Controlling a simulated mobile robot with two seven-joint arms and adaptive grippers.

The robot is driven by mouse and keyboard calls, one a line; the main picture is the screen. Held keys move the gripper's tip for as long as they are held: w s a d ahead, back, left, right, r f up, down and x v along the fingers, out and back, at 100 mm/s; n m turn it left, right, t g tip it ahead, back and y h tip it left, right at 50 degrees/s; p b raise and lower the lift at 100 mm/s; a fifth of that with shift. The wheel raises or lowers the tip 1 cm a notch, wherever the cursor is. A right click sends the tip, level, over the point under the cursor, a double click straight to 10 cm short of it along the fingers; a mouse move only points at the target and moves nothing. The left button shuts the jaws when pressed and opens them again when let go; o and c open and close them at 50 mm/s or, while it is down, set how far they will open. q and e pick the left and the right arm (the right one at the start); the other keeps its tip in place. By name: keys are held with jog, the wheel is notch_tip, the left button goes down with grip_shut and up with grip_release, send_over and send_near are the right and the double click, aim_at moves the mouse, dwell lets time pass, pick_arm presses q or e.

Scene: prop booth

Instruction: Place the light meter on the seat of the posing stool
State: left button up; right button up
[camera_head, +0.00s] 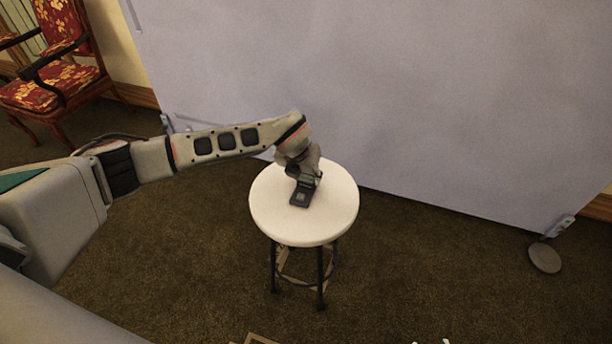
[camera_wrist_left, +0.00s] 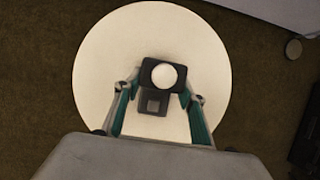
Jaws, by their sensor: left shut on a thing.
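The light meter is a small dark device with a white dome; its dark body (camera_head: 301,194) shows over the stool in the head view. In the left wrist view the light meter (camera_wrist_left: 155,102) lies between the fingers, dome toward the camera. My left gripper (camera_head: 305,177) is shut on it, with a finger on each side in the left wrist view (camera_wrist_left: 158,90). The posing stool has a round white seat (camera_head: 335,215) and dark legs. The meter is over the seat, near its middle; I cannot tell whether it touches the seat. My right gripper is not in view.
A large pale panel (camera_head: 400,90) stands behind the stool, with a round foot (camera_head: 544,257) at the right. A red floral chair (camera_head: 50,85) is at the far left. Brown carpet (camera_head: 430,270) is open to the right of the stool.

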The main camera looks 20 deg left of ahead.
pick_arm(q)
jog(key=o, duration=1.4)
jog(key=shift+o, duration=0.2)
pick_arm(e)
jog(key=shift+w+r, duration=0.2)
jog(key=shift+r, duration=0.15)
pick_arm(q)
jog(key=shift+r, duration=0.15)
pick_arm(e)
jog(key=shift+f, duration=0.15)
